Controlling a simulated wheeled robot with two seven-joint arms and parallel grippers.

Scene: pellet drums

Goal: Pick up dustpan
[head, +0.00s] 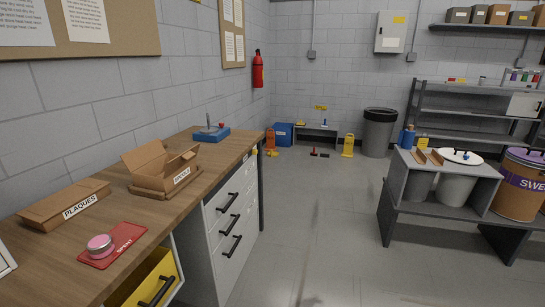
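No dustpan can be made out for certain. A small red item (314,152) with a short upright part sits on the floor near the far wall, and a small dark item (325,155) lies just right of it. Either could be the dustpan, but they are too small to tell. Neither of my grippers shows in the head view.
A wooden workbench (110,205) with open boxes and drawers runs along the left. A grey low stand (455,180) with drums is at right. A black bin (378,132) and yellow floor sign (348,145) stand at the back. The middle floor is clear.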

